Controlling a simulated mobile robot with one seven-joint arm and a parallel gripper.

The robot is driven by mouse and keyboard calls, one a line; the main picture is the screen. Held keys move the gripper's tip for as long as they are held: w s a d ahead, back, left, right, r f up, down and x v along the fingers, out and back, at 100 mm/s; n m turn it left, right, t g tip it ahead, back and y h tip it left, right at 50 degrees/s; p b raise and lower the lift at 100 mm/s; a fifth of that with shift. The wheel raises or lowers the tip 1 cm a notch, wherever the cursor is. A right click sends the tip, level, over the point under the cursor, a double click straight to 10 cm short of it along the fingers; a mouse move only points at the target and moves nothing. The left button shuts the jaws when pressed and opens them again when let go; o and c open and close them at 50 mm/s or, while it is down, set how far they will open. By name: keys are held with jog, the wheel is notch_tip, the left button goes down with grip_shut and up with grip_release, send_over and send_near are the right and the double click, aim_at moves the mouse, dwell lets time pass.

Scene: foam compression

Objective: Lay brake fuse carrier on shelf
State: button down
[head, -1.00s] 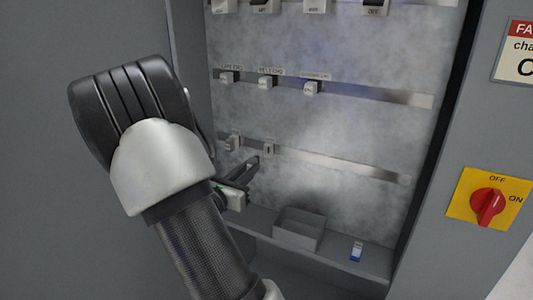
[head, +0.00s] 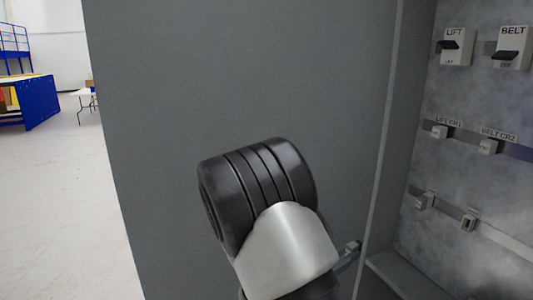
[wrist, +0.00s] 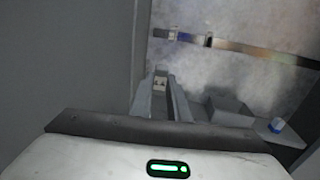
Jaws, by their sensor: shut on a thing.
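In the wrist view my gripper (wrist: 160,86) is shut on a small pale block, the brake fuse carrier (wrist: 160,82), between its fingertips. Any label on it is too small to read. In the head view my gripper (head: 349,250) is mostly hidden behind my arm, and the carrier cannot be made out there. The grey shelf (head: 394,271) shows at the bottom right of the head view. In the wrist view the shelf (wrist: 262,131) is to the right of my fingers, and the carrier is apart from it.
The lower rail (head: 500,238) holds two small parts above the shelf. The cabinet's side wall (head: 376,150) stands close by my gripper on its left.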

jog(key=s+a+f+t, duration=0.1)
jog(key=s+a, duration=0.1)
jog(key=a, duration=0.4)
notch_tip(320, 180, up, 6)
jog(key=n+t+y+p, duration=0.4)
jog(key=n+y+p, duration=0.1)
jog(key=p, duration=0.8)
jog(key=shift+w+d+r+y, duration=0.15)
jog(key=shift+d+r+y, duration=0.1)
jog(key=shift+y, duration=0.25)
jog(key=shift+f, duration=0.15)
